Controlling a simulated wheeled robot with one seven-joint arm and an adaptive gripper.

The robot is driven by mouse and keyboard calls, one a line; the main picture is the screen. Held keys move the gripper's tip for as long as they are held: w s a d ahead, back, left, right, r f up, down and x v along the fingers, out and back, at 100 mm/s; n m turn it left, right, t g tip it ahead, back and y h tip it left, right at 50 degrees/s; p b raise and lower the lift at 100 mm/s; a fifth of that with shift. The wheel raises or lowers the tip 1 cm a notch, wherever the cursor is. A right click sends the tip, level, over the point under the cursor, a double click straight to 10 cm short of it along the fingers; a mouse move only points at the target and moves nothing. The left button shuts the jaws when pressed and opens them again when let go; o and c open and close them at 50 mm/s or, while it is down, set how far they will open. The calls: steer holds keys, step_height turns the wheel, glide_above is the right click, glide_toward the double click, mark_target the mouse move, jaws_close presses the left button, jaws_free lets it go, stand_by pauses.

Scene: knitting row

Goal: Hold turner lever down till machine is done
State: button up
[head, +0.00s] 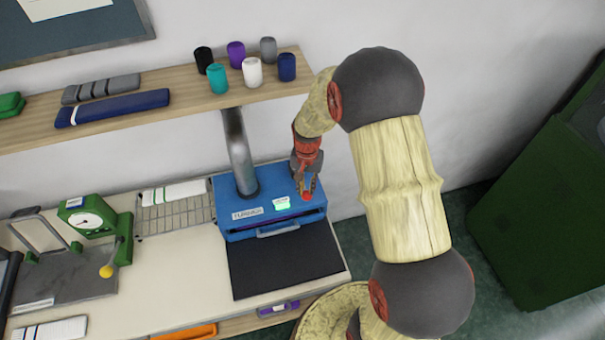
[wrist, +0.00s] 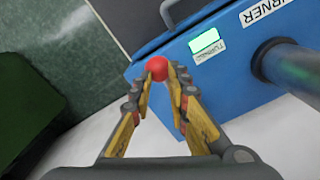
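The blue turner machine (head: 262,213) stands at the right end of the bench, and its side and top fill the upper right of the wrist view (wrist: 225,85). A small display on it (wrist: 204,41) is lit green; its text is too small to read surely. The lever's red knob (wrist: 157,68) is at the machine's right edge. My gripper (head: 306,190) reaches down to it from above, with its two fingertips (wrist: 160,72) close around the knob, one on each side. The lever's arm is hidden, so its angle cannot be told.
A black mat (head: 285,262) lies before the machine, and a grey post (head: 238,150) rises from it. A wire rack (head: 175,213) and a green dial device (head: 95,218) are to the left. A shelf with several yarn cones (head: 252,72) hangs above. A green bin (head: 540,220) stands right.

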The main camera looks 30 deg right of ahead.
step_height(320, 180, up, 12)
steer(key=p, duration=0.7)
steer(key=shift+r, duration=0.2)
stand_by(0.4)
stand_by(0.5)
steer(key=s+a+r+n+t+b, duration=0.1)
steer(key=s+a+n+b, duration=0.3)
steer(key=s+b, duration=0.7)
steer(key=s+a+r+n+t+b, duration=0.1)
steer(key=s+a+n+t+b, duration=0.3)
steer(key=s+b, duration=0.6)
steer(key=a+b, duration=0.2)
steer(key=b, duration=0.1)
steer(key=shift+s+a+r+t, duration=0.2)
steer(key=shift+s+r+t, duration=0.1)
steer(key=shift+s, duration=0.1)
